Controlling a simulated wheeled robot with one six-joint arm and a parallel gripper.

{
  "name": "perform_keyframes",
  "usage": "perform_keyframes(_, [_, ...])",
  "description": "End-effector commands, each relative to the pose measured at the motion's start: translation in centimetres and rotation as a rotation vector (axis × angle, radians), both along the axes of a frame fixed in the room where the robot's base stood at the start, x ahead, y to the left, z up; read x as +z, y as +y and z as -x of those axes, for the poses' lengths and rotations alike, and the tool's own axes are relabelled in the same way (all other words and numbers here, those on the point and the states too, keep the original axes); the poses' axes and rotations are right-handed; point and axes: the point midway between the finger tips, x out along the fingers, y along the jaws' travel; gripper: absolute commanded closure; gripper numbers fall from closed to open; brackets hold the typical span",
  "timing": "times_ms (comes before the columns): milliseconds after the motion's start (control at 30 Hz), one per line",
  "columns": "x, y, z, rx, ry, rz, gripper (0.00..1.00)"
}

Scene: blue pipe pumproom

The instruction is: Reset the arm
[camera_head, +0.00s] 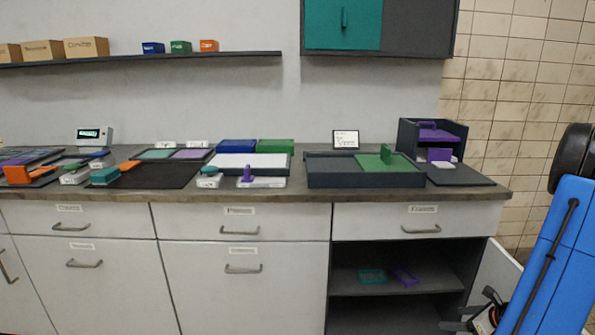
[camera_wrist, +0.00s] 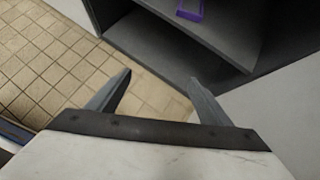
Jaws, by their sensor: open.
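My gripper (camera_wrist: 160,85) is open and empty in the wrist view, its two grey fingers spread apart over the tiled floor. In the head view my gripper (camera_head: 478,312) is low at the bottom right, partly cut off and small, in front of the open cabinet. My blue arm link (camera_head: 545,255) rises at the right edge of the head view. Nothing is between the fingers.
The open cabinet shelf (camera_head: 440,270) holds a teal tray (camera_head: 371,276) and a purple tray (camera_head: 404,276). The purple tray also shows in the wrist view (camera_wrist: 190,9). An open white door (camera_head: 497,272) stands beside my gripper. The counter (camera_head: 310,196) above carries several trays.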

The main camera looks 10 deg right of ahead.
Motion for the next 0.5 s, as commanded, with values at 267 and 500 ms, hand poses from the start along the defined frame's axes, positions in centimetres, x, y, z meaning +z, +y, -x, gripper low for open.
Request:
perform_keyframes(267, [3.1,3.5,-2.0,0.162,-0.015,0.076,0.27])
perform_keyframes(500, [7.4,9.2,-4.0,0.408,-0.041,0.193,0.27])
